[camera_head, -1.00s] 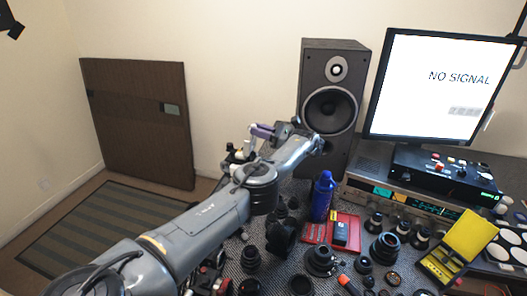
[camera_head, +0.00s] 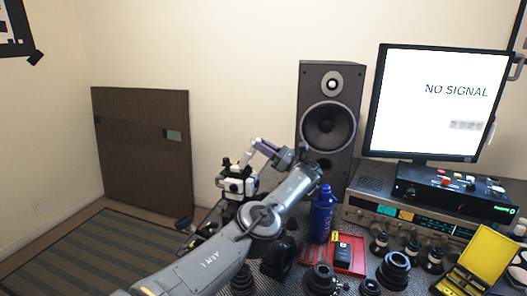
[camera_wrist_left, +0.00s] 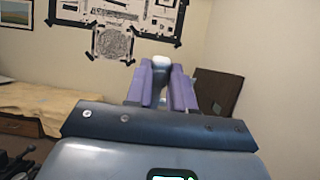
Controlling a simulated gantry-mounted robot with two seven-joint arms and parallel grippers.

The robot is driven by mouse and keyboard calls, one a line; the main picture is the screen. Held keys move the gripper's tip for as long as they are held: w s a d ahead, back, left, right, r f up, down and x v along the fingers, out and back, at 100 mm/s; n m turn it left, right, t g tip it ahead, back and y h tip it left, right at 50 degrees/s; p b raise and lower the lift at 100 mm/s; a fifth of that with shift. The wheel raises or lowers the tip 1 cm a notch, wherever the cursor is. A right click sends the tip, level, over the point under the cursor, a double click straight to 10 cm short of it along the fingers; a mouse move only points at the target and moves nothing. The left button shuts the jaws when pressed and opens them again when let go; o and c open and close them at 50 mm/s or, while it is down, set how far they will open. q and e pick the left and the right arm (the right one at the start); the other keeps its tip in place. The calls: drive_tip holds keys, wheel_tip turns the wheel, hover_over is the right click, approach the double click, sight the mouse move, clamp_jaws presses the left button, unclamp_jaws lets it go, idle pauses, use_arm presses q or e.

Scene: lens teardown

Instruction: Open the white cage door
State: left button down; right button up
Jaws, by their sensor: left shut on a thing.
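My left gripper (camera_head: 258,144) has purple fingers and is above the cluttered bench, left of the speaker. In the left wrist view its fingers (camera_wrist_left: 161,85) are closed around a white, round-topped piece (camera_wrist_left: 161,63). In the head view a small white part shows at the fingertips, just above a white-and-black device (camera_head: 237,184). I cannot tell whether the held piece is joined to that device. No cage or door can be clearly made out, and my arm hides part of the bench. My right gripper is not in view.
A tall speaker (camera_head: 328,117) stands behind my arm. A blue bottle (camera_head: 322,213), a red case (camera_head: 346,254), several lenses and a yellow box (camera_head: 483,258) crowd the bench to the right. A monitor (camera_head: 436,103) stands at the back right. A dark panel (camera_head: 143,150) leans on the wall.

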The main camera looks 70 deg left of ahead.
use_arm(q)
drive_tip(key=shift+w+f, duration=0.15)
drive_tip(key=shift+f, duration=0.1)
idle(0.3)
drive_tip(key=c, duration=1)
unclamp_jaws()
drive_tip(key=shift+o, duration=0.2)
drive_tip(key=shift+r, duration=0.2)
drive_tip(key=w+d+r+p, duration=0.2)
drive_tip(key=w+d+r, duration=0.3)
drive_tip(key=d+r, duration=0.5)
drive_tip(key=shift+w+d+r, duration=0.2)
drive_tip(key=shift+r, duration=0.15)
